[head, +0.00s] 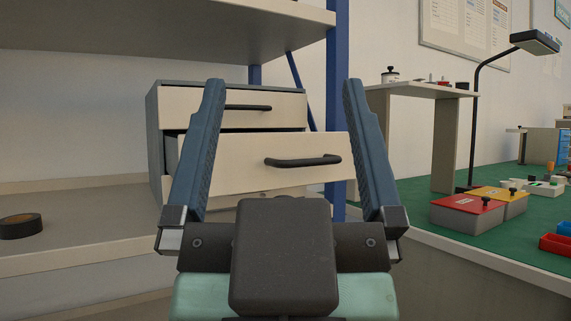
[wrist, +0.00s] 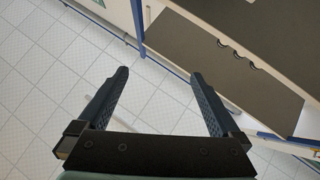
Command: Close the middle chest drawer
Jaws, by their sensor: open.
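The chest (head: 155,135) stands on a shelf board and has cream drawer fronts with black bar handles. The middle drawer (head: 230,171) is pulled out, and its front stands forward of the top drawer (head: 285,111), which looks shut. The middle drawer's handle (head: 303,161) shows between my fingers. My gripper (head: 282,85) is open and empty, its fingers pointing toward the chest on either side of the handle in the picture. The lower part of the chest is mostly hidden behind my gripper. In the wrist view my gripper (wrist: 160,78) is open above the tiled floor.
A black tape roll (head: 20,226) lies on the shelf board (head: 80,220) at left. A blue rack post (head: 337,60) rises behind the chest. At right, a green-topped bench (head: 420,210) carries a red-lidded box (head: 466,212), a yellow-lidded box (head: 500,198) and a lamp (head: 535,43).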

